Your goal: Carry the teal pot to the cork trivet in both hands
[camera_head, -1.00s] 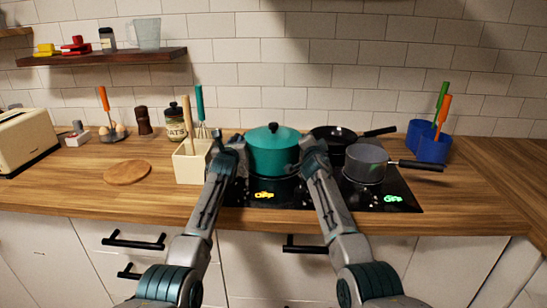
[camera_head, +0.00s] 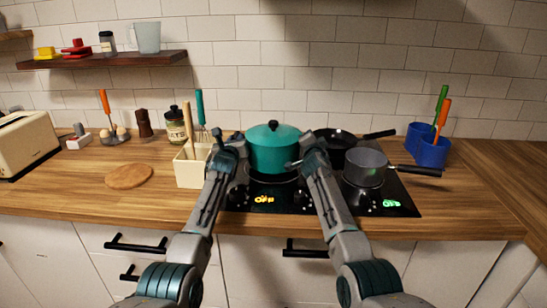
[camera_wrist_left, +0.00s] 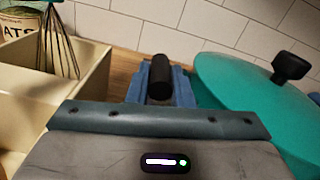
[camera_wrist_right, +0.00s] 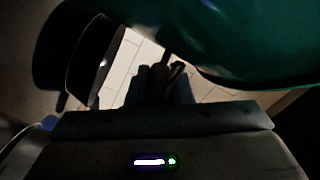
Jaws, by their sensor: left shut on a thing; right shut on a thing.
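The teal pot (camera_head: 272,152), with its lid and black knob on, is between my two grippers, just above the left back part of the black cooktop. My left gripper (camera_head: 238,143) is shut on the pot's left handle; in the left wrist view the dark handle (camera_wrist_left: 160,78) sits between the fingers. My right gripper (camera_head: 314,152) is shut on the pot's right side, where the fingers and handle are dark in the right wrist view (camera_wrist_right: 165,84). The pot looks about level. The round cork trivet (camera_head: 129,176) lies bare on the wooden counter at the left.
A cream utensil box (camera_head: 190,172) stands close left of my left gripper, between pot and trivet, with tall tools in it. A grey saucepan (camera_head: 365,167) and a black frying pan (camera_head: 337,141) are close on the right.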

